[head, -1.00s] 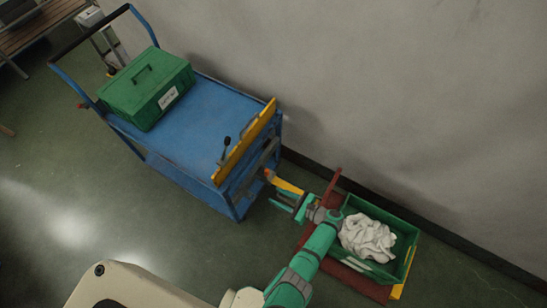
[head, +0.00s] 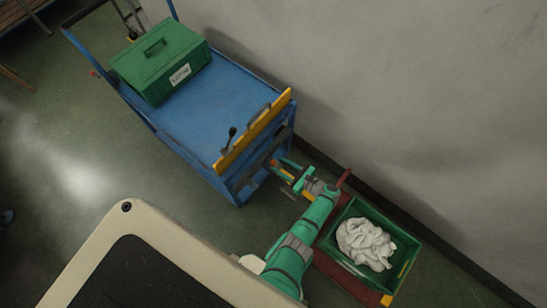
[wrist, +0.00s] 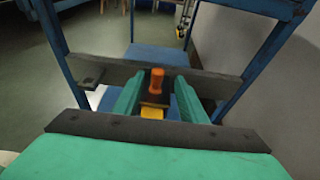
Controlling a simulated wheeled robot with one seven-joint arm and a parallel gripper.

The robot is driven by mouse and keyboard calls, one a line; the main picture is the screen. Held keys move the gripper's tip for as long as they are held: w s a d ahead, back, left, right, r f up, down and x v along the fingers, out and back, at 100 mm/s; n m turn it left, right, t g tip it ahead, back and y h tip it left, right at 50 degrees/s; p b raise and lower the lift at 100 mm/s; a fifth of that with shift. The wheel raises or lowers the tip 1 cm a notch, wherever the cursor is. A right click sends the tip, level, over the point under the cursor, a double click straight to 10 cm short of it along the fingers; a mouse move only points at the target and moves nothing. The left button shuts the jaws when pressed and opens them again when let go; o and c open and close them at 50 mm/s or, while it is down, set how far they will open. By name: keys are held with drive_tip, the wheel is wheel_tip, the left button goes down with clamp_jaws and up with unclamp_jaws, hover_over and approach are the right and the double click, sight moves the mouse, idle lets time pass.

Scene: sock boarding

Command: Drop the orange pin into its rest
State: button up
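In the wrist view the orange pin (wrist: 157,79) stands upright above a dark block (wrist: 155,99), with a yellow piece (wrist: 152,113) below it. My gripper (wrist: 160,88) has its two green fingers apart, one on each side of the pin, with gaps beside it. Whether either finger touches the dark block is unclear. In the head view my gripper (head: 283,170) is beside the lower end of the blue trolley (head: 215,105), and a small orange spot of the pin (head: 275,162) shows by the fingertips. I cannot make out the pin's rest.
A dark crossbar (wrist: 95,72) of the trolley lies just beyond the pin. The trolley carries a green lidded box (head: 160,60) and a yellow end board (head: 235,147). A green crate (head: 405,250) of white cloth (head: 366,243) sits on a red base (head: 335,270) near the wall.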

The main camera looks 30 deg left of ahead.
sight(273, 162)
drive_tip(key=shift+s+x, duration=0.15)
drive_tip(key=shift+x, duration=1)
drive_tip(key=shift+s+x, duration=0.15)
drive_tip(key=shift+x, duration=1)
drive_tip(key=shift+w+a, duration=0.1)
clamp_jaws()
